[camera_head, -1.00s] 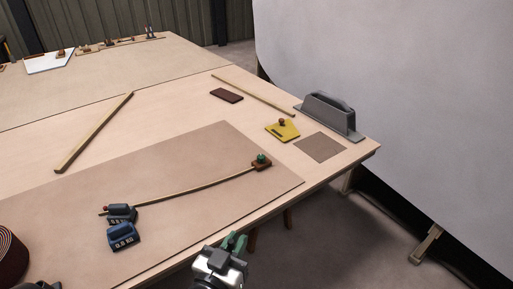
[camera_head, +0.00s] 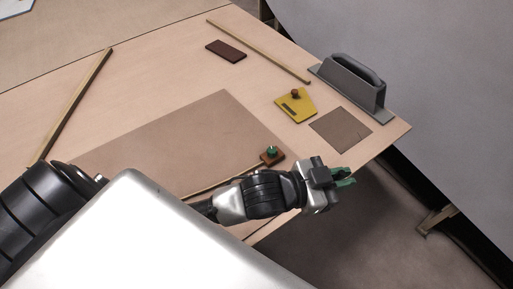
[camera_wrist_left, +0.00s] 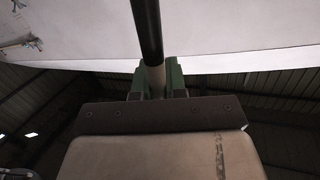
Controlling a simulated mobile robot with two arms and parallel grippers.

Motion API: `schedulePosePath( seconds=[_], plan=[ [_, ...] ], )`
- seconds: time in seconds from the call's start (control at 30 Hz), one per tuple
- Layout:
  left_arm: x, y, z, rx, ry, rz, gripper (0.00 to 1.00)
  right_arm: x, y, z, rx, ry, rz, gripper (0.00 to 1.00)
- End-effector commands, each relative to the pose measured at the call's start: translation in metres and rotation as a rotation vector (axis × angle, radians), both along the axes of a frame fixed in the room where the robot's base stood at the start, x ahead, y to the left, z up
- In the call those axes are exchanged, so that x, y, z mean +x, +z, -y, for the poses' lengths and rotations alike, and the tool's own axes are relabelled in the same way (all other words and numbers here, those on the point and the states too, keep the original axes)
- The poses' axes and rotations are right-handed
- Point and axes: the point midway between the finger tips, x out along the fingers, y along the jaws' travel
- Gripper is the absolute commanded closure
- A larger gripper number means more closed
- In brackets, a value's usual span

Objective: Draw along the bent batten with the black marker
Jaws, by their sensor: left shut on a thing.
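My left gripper (camera_head: 343,177) is just beyond the front right edge of the table, with its green fingers pointing right. In the left wrist view, its green fingers (camera_wrist_left: 160,78) are shut on the black marker (camera_wrist_left: 149,30), a dark rod with a paler lower part. The marker cannot be made out in the head view. The bent batten (camera_head: 212,187) shows only as a thin strip behind my arm. Its right end meets a brown block with a green knob (camera_head: 272,154), left of the gripper. My arm hides the rest of the batten. My right gripper is not in view.
The brown sheet (camera_head: 190,130) lies under the batten. A yellow plate with a knob (camera_head: 296,104), a brown square (camera_head: 341,130) and a grey handled tool (camera_head: 352,88) lie at the right. A dark block (camera_head: 226,51) and two wooden strips lie farther back.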

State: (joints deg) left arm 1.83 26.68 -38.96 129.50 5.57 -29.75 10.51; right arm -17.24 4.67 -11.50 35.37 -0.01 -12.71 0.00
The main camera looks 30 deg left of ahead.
Motion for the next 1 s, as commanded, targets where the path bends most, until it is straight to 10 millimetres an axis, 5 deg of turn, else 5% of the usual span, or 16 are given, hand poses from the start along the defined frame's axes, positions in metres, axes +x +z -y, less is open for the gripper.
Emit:
schedulePosePath(
  seconds=[0.23, 0.43, 0.7, 1.0],
  plan=[
    [-0.007, -0.015, 0.009, 0.077, -0.287, 0.011, 1.0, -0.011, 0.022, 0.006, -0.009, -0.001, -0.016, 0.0],
    [-0.01, -0.036, -0.01, 0.118, -0.445, 0.02, 1.0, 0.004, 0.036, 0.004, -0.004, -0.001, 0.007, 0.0],
    [-0.006, -0.071, -0.09, 0.187, -0.603, 0.034, 1.0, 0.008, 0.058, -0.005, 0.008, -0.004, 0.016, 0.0],
    [-0.002, -0.08, -0.183, 0.235, -0.636, 0.056, 1.0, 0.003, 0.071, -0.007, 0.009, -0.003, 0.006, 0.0]
  ],
)
